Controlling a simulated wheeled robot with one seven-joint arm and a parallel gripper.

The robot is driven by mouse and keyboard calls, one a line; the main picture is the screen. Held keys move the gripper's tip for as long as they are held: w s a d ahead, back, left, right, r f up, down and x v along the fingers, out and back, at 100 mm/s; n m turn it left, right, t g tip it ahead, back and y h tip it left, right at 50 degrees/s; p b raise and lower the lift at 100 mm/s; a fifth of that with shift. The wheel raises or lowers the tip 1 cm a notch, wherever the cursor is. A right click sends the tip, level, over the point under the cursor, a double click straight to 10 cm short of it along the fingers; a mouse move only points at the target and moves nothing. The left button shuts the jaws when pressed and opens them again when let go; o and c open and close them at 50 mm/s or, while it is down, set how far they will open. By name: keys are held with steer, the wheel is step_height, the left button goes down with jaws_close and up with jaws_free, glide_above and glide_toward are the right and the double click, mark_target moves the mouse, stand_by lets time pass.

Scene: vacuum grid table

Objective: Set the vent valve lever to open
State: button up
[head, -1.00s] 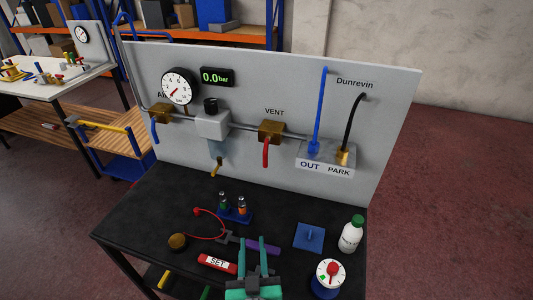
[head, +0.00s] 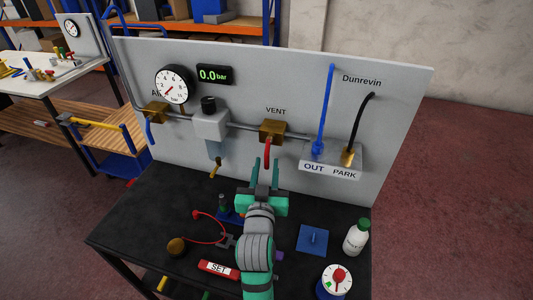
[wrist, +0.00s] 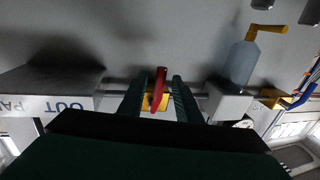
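The vent valve is a brass block (head: 272,131) on the pipe, under the label VENT on the grey panel. Its red lever (head: 268,151) points down from the block. In the wrist view the red lever (wrist: 158,88) stands between the two green fingers, in front of the brass block (wrist: 152,103). My gripper (head: 267,170) is open, its fingertips either side of the lever's lower end in the head view. Gaps show between lever and fingers in the wrist view. My arm hides part of the table below.
A white regulator (head: 211,124) is left of the valve; the OUT/PARK block (head: 331,170) with a blue hose (head: 326,105) is right. A bottle (head: 356,237), red-knobbed dial (head: 338,278), blue plate (head: 313,239) and SET block (head: 218,269) lie on the black table.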

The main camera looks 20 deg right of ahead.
mark_target(267, 164)
steer(key=x, duration=0.4)
steer(key=shift+d, duration=0.1)
steer(key=shift+x, duration=0.95)
jaws_close()
